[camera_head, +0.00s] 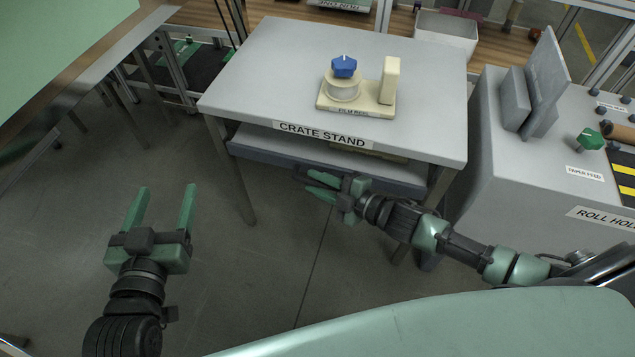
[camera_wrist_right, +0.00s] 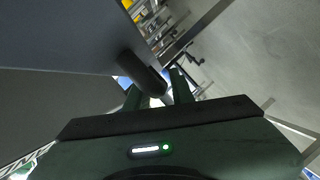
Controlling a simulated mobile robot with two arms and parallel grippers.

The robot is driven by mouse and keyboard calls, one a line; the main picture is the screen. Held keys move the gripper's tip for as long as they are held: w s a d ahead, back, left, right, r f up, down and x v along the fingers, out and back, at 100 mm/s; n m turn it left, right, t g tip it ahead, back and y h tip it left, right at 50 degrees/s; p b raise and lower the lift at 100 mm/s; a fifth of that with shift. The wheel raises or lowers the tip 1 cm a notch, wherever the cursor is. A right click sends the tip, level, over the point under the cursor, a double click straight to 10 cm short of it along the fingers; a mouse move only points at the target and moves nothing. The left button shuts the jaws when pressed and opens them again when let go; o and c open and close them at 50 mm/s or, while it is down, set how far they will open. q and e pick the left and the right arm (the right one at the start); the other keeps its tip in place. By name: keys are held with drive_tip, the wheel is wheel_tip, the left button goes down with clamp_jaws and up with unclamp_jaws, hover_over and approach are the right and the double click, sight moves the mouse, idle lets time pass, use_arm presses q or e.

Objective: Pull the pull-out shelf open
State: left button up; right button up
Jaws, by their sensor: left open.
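The pull-out shelf (camera_head: 265,150) is a dark grey board under the light grey top of the crate stand (camera_head: 245,75). A strip of its upper face and its front edge show below the top. My right gripper (camera_head: 312,183) is at the shelf's front, fingers pointing left along it. In the right wrist view a dark rounded handle (camera_wrist_right: 142,70) reaches between the fingers (camera_wrist_right: 158,88). A gap shows beside the handle, so the gripper looks open around it; contact is unclear. My left gripper (camera_head: 162,205) is open and empty over the floor, away from the stand.
A film reel unit (camera_head: 385,95) with a blue knob (camera_head: 344,66) stands on the crate stand. A grey roll-holder machine (camera_head: 500,175) stands close on the right. A green-topped table (camera_head: 60,40) is at the left. The floor (camera_head: 285,270) before the stand is clear.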

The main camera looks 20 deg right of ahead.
clamp_jaws()
idle(1.4)
